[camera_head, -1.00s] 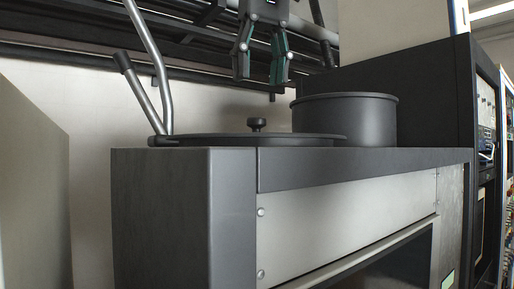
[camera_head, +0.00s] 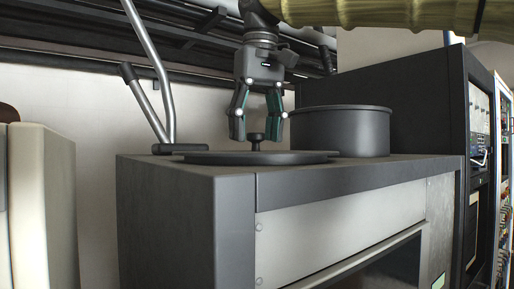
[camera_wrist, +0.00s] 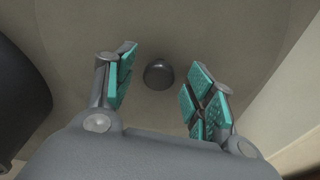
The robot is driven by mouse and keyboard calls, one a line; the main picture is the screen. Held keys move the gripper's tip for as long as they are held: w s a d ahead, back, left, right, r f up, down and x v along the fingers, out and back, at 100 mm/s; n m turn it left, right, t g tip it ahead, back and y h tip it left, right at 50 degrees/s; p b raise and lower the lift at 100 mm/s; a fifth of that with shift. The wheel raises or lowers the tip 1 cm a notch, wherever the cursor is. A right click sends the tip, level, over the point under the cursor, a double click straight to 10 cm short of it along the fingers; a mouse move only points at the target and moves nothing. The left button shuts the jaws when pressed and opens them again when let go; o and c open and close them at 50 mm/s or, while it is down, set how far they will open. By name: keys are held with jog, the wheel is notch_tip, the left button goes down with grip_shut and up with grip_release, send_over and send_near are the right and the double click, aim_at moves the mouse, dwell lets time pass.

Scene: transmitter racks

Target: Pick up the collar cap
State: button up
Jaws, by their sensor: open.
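The collar cap appears to be the flat dark round lid (camera_head: 218,158) with a small knob (camera_head: 256,141) on top, lying on the dark cabinet top. My gripper (camera_head: 258,128) points down over it. Its fingers are open, with the fingertips on either side of the knob at about the knob's height. In the wrist view the knob (camera_wrist: 158,74) sits between the open teal-padded fingers, nearer the left one, with a gap on both sides. The lid's flat face (camera_wrist: 160,25) fills much of that view.
A dark round pot-like drum (camera_head: 340,132) stands on the cabinet (camera_head: 170,185) close right of the lid. Bent metal levers (camera_head: 150,80) rise at the left. A taller dark rack (camera_head: 425,95) stands at the right. Rails run along the wall behind.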

jog(key=shift+w+f, duration=0.6)
jog(key=shift+f, duration=0.1)
jog(key=shift+s+r, duration=0.2)
jog(key=shift+s, duration=0.45)
jog(key=shift+w+f, duration=0.15)
jog(key=shift+w, duration=0.3)
jog(key=c, duration=1)
grip_shut()
jog(key=shift+s, duration=0.25)
jog(key=shift+w, duration=0.1)
